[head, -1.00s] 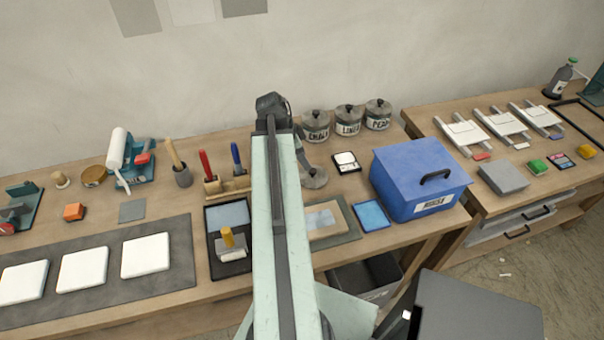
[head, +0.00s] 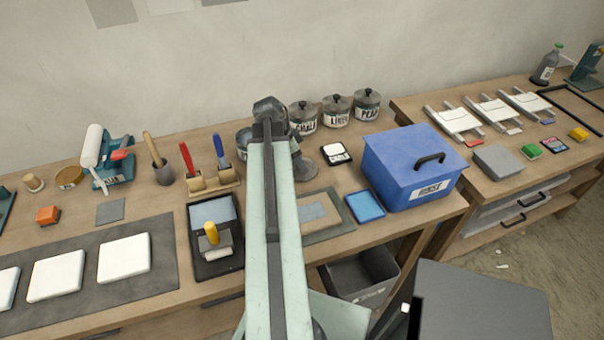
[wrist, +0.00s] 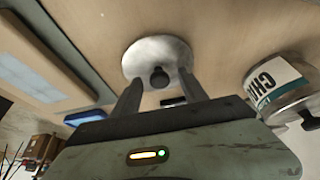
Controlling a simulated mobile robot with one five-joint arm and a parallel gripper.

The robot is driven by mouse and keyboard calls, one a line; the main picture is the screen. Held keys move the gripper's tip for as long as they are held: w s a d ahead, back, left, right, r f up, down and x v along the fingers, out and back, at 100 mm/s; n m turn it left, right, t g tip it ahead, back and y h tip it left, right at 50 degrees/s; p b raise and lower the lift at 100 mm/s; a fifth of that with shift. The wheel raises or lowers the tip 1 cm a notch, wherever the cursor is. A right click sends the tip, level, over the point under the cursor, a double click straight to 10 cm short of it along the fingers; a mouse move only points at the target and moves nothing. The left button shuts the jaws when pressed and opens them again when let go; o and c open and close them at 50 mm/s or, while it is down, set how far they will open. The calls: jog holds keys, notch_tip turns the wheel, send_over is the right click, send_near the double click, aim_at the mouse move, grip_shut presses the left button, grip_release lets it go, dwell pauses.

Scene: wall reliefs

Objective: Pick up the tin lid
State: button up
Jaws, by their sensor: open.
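The tin lid (wrist: 152,48) is a pale grey disc with a dark round knob, lying on the wooden bench. In the head view the lid (head: 306,173) shows partly, just right of my arm, which hides the rest. My gripper (wrist: 160,78) is open over the lid, with one finger on each side of the knob in the wrist view. I cannot tell whether the fingers touch it or how high they are. In the head view the fingertips are hard to make out.
Lidded tins stand behind the lid; the chalk tin (head: 303,118) is close, also at right in the wrist view (wrist: 278,84). An ink pad (head: 336,153) and blue bin (head: 405,170) lie to the right. A framed board (head: 320,215) is in front.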

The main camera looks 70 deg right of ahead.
grip_shut()
jog(key=shift+r, duration=0.1)
notch_tip(320, 180, up, 10)
jog(key=p, duration=1)
jog(key=w+d+r+p, duration=0.1)
jog(key=w+r+p, duration=0.1)
jog(key=w, duration=0.7)
jog(key=w+d+r+p, duration=0.1)
jog(key=w+r+p, duration=0.2)
jog(key=w, duration=0.7)
jog(key=shift+w+r, duration=0.15)
jog(key=shift+w, duration=0.1)
